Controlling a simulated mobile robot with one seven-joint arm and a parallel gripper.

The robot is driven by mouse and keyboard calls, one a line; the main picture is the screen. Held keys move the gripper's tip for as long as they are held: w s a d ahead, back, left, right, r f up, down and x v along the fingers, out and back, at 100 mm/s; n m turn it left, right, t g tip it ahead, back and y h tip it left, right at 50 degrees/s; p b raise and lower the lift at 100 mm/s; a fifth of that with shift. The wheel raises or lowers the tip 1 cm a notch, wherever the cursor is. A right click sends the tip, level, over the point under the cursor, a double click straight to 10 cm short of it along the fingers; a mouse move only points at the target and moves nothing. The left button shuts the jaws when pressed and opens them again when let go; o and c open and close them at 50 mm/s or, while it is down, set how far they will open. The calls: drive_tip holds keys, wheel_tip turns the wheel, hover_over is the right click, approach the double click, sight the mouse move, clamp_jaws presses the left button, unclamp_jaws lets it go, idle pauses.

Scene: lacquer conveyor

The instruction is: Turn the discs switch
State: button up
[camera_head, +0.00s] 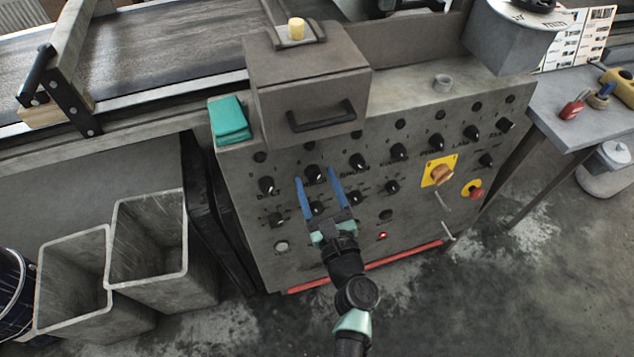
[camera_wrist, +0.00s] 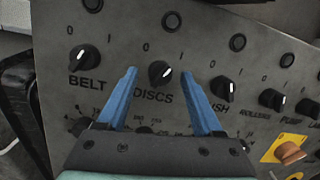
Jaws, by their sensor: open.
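The discs switch is a black rotary knob (camera_wrist: 160,73) with a white pointer line, above the label DISCS on the grey control panel (camera_wrist: 120,30). Its pointer leans to the upper right, towards the 1 mark. It also shows in the head view (camera_head: 313,174). My gripper (camera_wrist: 158,72) is open, with its two blue fingers on the left and right of the discs knob in the wrist view. In the head view my gripper (camera_head: 316,174) reaches up to the panel from below. I cannot tell whether the fingers touch the knob.
The belt knob (camera_wrist: 84,58) is to the left, and another knob (camera_wrist: 222,88) is close on the right. A grey box with a black handle (camera_head: 320,116) juts out above the switches. An orange knob on a yellow plate (camera_head: 441,174) is further right.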

drive_tip(key=shift+w, duration=0.1)
clamp_jaws()
idle(0.3)
drive_tip(key=shift+n, duration=0.3)
drive_tip(key=shift+f+n+y+b, duration=0.15)
drive_tip(key=shift+n+y+b, duration=0.15)
drive_tip(key=shift+n+b, duration=0.7)
drive_tip(key=n+b, duration=0.2)
drive_tip(key=n, duration=0.2)
drive_tip(key=shift+d+g+y, duration=0.1)
drive_tip(key=shift+g+y, duration=0.2)
drive_tip(key=shift+y, duration=0.1)
drive_tip(key=n+b, duration=0.1)
drive_tip(key=n, duration=0.2)
drive_tip(key=n+g+y+b, duration=0.1)
drive_tip(key=n+b, duration=0.1)
drive_tip(key=n, duration=0.1)
drive_tip(key=shift+w+d+r+n, duration=0.1)
drive_tip(key=shift+r+n, duration=0.1)
drive_tip(key=shift+n, duration=0.5)
